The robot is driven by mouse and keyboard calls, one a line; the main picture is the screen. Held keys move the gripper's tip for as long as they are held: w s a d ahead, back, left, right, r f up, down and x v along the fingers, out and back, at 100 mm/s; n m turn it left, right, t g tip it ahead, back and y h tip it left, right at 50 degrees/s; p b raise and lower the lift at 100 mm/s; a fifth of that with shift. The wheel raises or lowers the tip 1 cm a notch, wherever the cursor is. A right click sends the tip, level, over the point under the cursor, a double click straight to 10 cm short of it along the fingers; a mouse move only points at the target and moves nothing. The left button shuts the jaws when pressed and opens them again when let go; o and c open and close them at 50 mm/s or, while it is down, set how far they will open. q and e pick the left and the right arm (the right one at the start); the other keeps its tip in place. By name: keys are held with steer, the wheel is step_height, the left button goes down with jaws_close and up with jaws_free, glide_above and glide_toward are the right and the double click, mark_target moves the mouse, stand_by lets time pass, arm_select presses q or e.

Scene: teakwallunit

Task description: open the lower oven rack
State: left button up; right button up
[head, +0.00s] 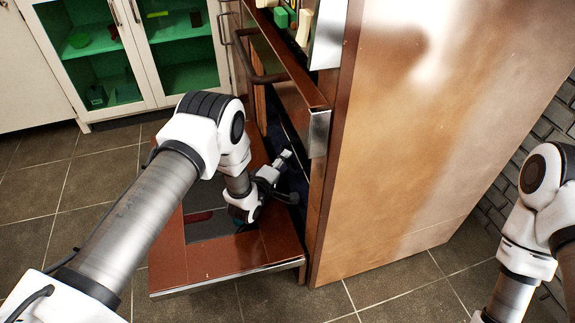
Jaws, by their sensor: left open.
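The oven's copper-brown lower door (168,267) is folded down and lies flat, low above the floor, with a dark window in its middle. My left arm reaches over the door. My left gripper (291,177) is open at the dark mouth of the oven, with its fingers pointing right towards the interior. The lower oven rack cannot be made out; the oven's side panel and front edge hide most of the inside. I cannot tell whether the fingers touch anything. My right arm shows at the right edge, but its gripper is out of view.
The oven's tall copper side panel (400,130) stands right of the gripper. A brown bar handle (252,70) juts out above the opening. A white glass-door cabinet (145,40) with green shelves stands at the back left. Tiled floor (50,190) is clear on the left.

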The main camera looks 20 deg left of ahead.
arm_select(q)
steer(key=shift+w+d+f+b, duration=0.15)
steer(key=shift+w+f+b, duration=0.2)
steer(key=shift+w, duration=0.4)
steer(key=shift+w+d+r, duration=0.1)
steer(key=shift+w, duration=0.35)
jaws_close()
arm_select(e)
steer(key=shift+f, duration=0.65)
arm_select(q)
steer(key=shift+s, duration=0.1)
